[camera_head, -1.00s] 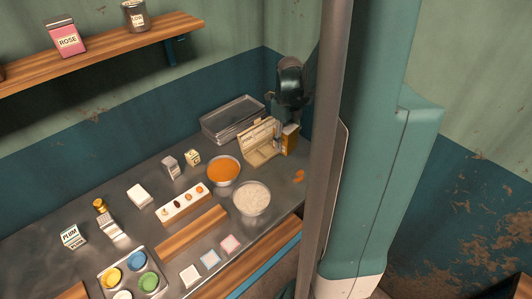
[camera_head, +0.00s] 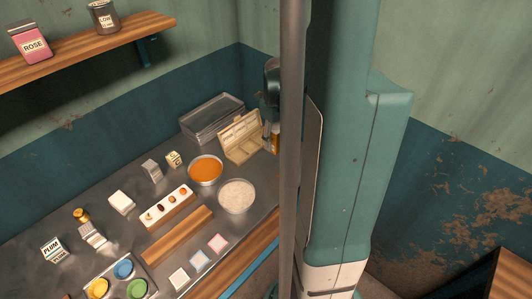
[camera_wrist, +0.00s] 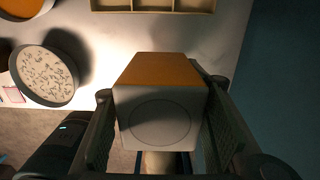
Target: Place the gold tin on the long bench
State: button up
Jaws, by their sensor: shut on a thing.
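The gold tin (camera_wrist: 160,70) is a box with an orange-gold side and a pale end marked with a circle, filling the middle of the wrist view. My gripper (camera_wrist: 161,92) is shut on it, one finger pad on each side. In the head view the tin (camera_head: 276,140) shows as a small orange patch below my dark gripper (camera_head: 268,128), partly hidden by my own body. It is just right of the open cream box. The long grey metal bench (camera_head: 110,245) runs from lower left to the back corner. I cannot tell whether the tin touches it.
Near the tin are the open cream divided box (camera_head: 240,138), a metal tray (camera_head: 212,117), a bowl of orange stuff (camera_head: 205,170) and a bowl of pale grains (camera_head: 237,196). A wooden board (camera_head: 178,235) and paint cups (camera_head: 124,269) lie nearer. Bare metal shows between the objects.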

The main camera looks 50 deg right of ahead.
aim_at(275, 133)
jog(key=shift+f, duration=2.3)
jog(key=shift+f, duration=0.15)
jog(key=shift+f+b, duration=0.5)
jog(key=shift+f, duration=1.45)
jog(key=shift+f, duration=0.2)
jog(key=o, duration=1.2)
jog(key=shift+r, duration=0.3)
jog(key=shift+r+p, duration=0.7)
jog(key=shift+r, duration=5.25)
